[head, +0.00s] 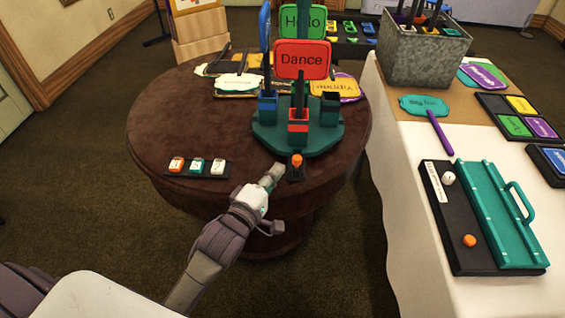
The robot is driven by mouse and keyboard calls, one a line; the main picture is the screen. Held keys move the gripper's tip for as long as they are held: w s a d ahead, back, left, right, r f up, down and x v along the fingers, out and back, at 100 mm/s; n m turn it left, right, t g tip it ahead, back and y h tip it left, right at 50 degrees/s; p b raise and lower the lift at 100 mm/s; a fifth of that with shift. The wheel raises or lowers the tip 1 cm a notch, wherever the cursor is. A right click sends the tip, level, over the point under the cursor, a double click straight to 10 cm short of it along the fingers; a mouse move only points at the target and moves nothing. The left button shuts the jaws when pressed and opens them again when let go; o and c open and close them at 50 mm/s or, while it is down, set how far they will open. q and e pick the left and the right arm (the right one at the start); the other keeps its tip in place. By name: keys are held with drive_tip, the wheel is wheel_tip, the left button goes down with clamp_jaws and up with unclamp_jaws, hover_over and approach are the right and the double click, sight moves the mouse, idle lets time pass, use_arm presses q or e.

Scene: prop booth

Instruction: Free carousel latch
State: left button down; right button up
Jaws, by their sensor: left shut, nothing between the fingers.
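The carousel (265,137) is a teal turntable on the round brown table. It holds upright signs in coloured sockets, among them a red "Dance" sign (302,60) and a green "Hello" sign (289,21). An orange-topped knob (297,160) on a small dark base sits at the carousel's front edge; it looks like the latch. My left gripper (276,170) is shut and empty, just left of the knob's base. I cannot tell whether its tips touch the base. My right gripper is not in view.
A dark strip with three numbered blocks (197,167) lies left on the brown table (150,118). Several flat signs lie behind the carousel. On the right, a white-covered table (400,172) holds a metal bin (425,55), a teal paddle sign (437,106) and a teal handled panel (497,214).

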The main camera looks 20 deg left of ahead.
use_arm(q)
drive_tip(key=shift+s+a, duration=0.2)
drive_tip(key=shift+s, duration=0.8)
drive_tip(key=shift+s+a, duration=0.15)
drive_tip(key=shift+s, duration=0.8)
